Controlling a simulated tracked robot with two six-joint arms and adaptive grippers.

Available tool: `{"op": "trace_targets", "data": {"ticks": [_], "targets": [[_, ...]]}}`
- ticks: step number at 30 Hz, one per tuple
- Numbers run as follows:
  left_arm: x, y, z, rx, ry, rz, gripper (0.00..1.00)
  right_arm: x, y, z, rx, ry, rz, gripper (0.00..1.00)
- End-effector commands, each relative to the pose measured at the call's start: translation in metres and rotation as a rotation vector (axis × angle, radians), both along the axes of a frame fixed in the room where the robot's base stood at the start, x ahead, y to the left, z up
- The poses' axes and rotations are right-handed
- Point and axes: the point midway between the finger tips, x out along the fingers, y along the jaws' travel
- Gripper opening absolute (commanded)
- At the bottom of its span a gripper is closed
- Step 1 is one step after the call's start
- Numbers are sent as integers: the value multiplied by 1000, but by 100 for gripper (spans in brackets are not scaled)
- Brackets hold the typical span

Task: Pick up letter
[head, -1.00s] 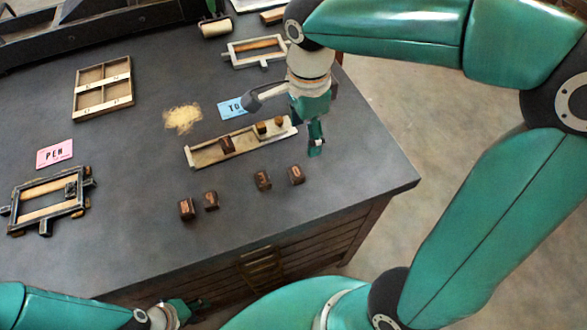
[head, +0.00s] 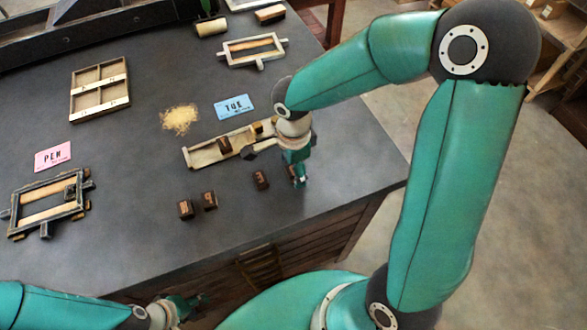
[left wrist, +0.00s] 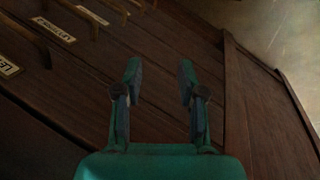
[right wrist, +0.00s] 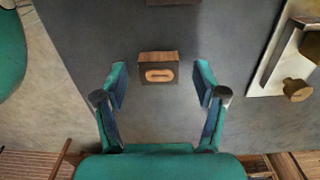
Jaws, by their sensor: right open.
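My right gripper (head: 299,181) is open and low over the table near its front right edge. In the right wrist view a dark brown letter block (right wrist: 158,70) with a pale oval, O-like mark lies just ahead of the fingertips, roughly centred in the gap (right wrist: 162,82). The gripper hides this block in the head view. Other letter blocks stand to the left: one (head: 260,180) close by and two (head: 209,201) (head: 185,209) further left. My left gripper (head: 190,304) is open and empty in front of the drawers (left wrist: 160,85).
Behind the blocks lies a long shallow tray (head: 200,158) holding a dark block and brass pieces; its edge (right wrist: 270,75) is right of my right gripper. A blue card (head: 235,107), pink card (head: 53,156), frames (head: 252,50) and divided box (head: 100,88) lie further off.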

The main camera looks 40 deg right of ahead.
Motion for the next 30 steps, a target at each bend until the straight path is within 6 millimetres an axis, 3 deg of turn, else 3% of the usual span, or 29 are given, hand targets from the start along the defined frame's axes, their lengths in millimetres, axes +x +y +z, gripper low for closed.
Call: {"op": "trace_targets", "data": {"ticks": [8,16,30], "targets": [[0,0,0,0,1,0,40,0,0,-3,1,-1,0,69],[0,0,0,0,0,0,40,0,0,-3,1,-1,0,24],[0,0,0,0,0,0,40,1,0,2,-1,-3,-1,22]]}}
